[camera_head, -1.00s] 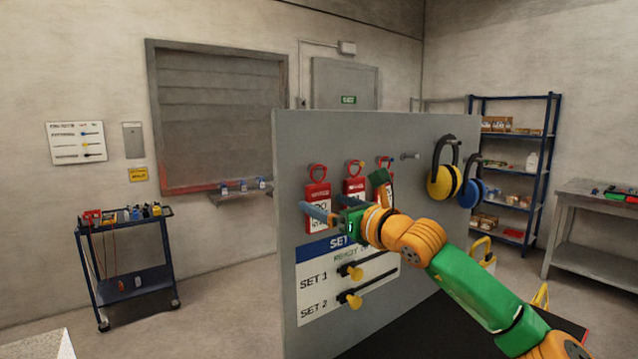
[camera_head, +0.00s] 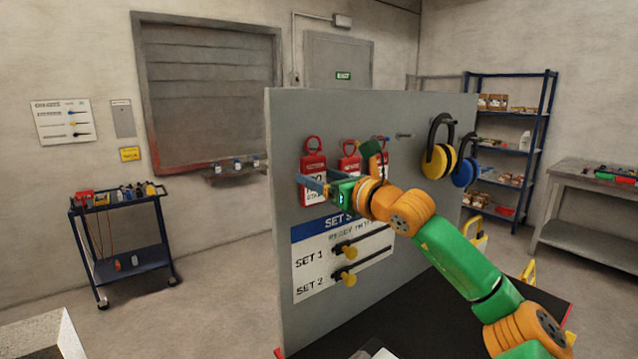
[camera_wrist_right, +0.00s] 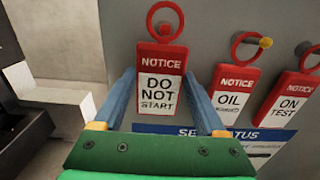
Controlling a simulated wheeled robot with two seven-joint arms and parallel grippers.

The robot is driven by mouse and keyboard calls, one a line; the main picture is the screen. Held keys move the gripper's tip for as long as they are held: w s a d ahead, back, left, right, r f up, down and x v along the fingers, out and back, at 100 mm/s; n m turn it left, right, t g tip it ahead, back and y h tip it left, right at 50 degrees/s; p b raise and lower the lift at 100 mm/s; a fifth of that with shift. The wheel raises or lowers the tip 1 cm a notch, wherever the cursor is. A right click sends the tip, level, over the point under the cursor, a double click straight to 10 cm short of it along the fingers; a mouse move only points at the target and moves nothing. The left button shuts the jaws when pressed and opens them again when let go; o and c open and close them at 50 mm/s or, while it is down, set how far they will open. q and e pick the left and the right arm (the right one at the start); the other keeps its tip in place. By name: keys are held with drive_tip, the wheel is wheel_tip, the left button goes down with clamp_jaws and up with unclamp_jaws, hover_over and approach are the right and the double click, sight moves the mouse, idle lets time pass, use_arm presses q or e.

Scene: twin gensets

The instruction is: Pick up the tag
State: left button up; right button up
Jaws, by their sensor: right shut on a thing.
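The red "DO NOT START" notice tag (camera_wrist_right: 160,85) is the leftmost of three tags on the grey board. It also shows in the head view (camera_head: 313,165), upright against the board, its red ring above it. My right gripper (camera_wrist_right: 160,97) has its blue fingers on both side edges of this tag, shut on it. In the head view my right gripper (camera_head: 312,184) covers part of the tag's lower half. I cannot tell whether the ring still bears on its peg. My left gripper is not in view.
Close right of it hang the "OIL" tag (camera_wrist_right: 234,95) and the "ON TEST" tag (camera_wrist_right: 291,98). Yellow ear defenders (camera_head: 438,160) and blue ones (camera_head: 465,172) hang farther right. A status panel (camera_head: 310,262) with two yellow-knobbed sliders is below. A tool cart (camera_head: 125,262) stands left.

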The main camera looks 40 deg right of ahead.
drive_tip(key=s+a+b, duration=0.2)
drive_tip(key=s+b, duration=1.1)
drive_tip(key=s, duration=0.5)
drive_tip(key=s+r+b, duration=0.1)
drive_tip(key=s, duration=0.7)
drive_tip(key=shift+a+r, duration=0.15)
drive_tip(key=shift+a, duration=0.25)
